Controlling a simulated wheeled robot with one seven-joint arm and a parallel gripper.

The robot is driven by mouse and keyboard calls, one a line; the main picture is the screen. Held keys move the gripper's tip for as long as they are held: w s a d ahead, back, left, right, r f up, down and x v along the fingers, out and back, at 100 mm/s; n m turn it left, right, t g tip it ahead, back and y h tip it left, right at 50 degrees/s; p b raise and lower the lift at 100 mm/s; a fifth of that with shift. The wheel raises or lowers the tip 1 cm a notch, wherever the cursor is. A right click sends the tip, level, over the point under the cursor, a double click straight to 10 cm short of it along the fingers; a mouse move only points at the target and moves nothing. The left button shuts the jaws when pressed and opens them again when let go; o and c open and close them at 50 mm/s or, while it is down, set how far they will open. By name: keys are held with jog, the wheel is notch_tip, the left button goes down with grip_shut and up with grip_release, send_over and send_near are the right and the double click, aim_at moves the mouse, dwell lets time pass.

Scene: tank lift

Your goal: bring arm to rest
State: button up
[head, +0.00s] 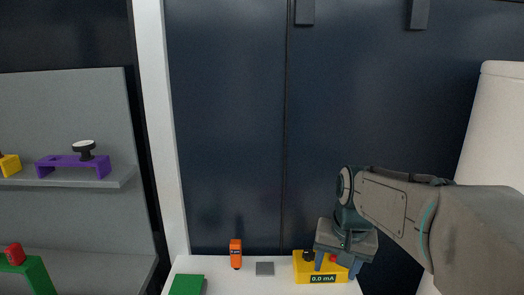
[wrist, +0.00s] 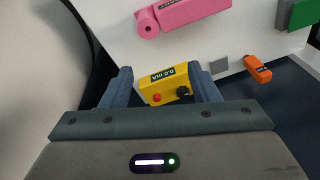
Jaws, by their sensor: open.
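My arm reaches in from the right of the head view. My gripper (head: 338,264) points down at the right part of the white surface, with its blue fingers apart. In the wrist view, my gripper (wrist: 160,90) is open, and a yellow meter box (wrist: 165,86) shows between and beyond its fingers. The meter (head: 322,278) reads 0.0 mA and carries a red knob and a black knob. It stands on the white surface. I cannot tell whether the fingers touch it.
On the white surface (head: 222,264) stand an orange device (head: 236,254), a grey square (head: 265,268) and a green block (head: 186,284). A pink part (wrist: 190,14) shows in the wrist view. Left, a grey shelf (head: 75,181) holds a purple bracket (head: 72,162). A white cylinder (head: 497,130) stands right.

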jog(key=s+f+n+t, duration=0.1)
jog(key=s+f+n, duration=0.2)
jog(key=s, duration=1)
notch_tip(320, 180, down, 2)
jog(key=shift+a+f+h, duration=0.15)
jog(key=shift+a+h, duration=0.05)
jog(key=shift+h, duration=0.1)
dwell(0.7)
